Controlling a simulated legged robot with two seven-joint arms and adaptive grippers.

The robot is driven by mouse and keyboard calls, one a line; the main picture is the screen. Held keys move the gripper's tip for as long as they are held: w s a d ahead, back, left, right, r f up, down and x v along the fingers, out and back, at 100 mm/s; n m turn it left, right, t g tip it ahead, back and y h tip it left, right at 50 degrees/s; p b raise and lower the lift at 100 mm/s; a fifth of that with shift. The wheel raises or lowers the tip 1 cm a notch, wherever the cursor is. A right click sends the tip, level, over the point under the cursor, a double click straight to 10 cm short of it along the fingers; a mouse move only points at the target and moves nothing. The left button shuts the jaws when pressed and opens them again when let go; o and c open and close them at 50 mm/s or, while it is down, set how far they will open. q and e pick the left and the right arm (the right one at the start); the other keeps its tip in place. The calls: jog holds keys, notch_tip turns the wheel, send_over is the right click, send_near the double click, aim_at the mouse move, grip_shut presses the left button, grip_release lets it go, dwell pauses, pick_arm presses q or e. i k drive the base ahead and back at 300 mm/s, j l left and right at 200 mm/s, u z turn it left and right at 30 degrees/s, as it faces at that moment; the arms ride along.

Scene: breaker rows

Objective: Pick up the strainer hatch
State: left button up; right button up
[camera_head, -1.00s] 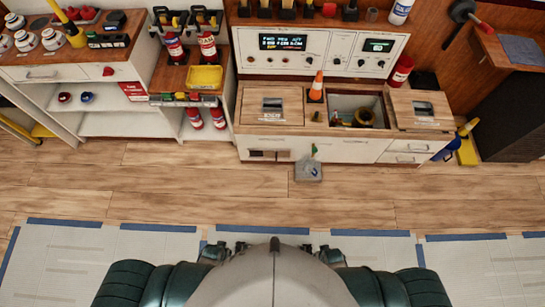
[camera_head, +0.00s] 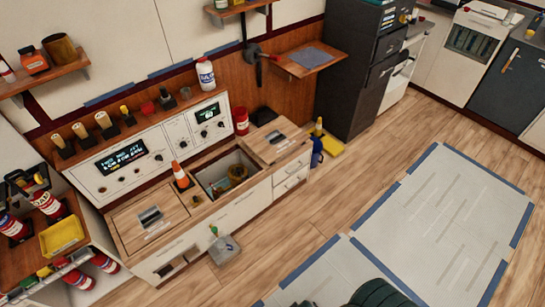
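Two wooden hatch lids with dark inset handles lie on the low bench: a left lid (camera_head: 128,232) and a right lid (camera_head: 295,151). Between them is an open bin (camera_head: 246,160) with a brownish round item (camera_head: 237,173) inside. A grey square plate (camera_head: 226,252) with a green-tipped upright piece is low at the bench's front. No label is readable, so I cannot tell which piece is the strainer hatch. Neither gripper is in view; only a dark green part of my body shows at the bottom edge.
A control panel (camera_head: 125,163) rises behind the bench. A yellow item (camera_head: 331,147) is on the floor by the dark cabinet (camera_head: 360,85).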

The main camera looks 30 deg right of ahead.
aim_at(270, 142)
jog(key=z, duration=1.15)
jog(key=i+l+u, duration=0.15)
jog(key=u, duration=0.35)
jog(key=i+l+u, duration=0.25)
jog(key=u, duration=0.2)
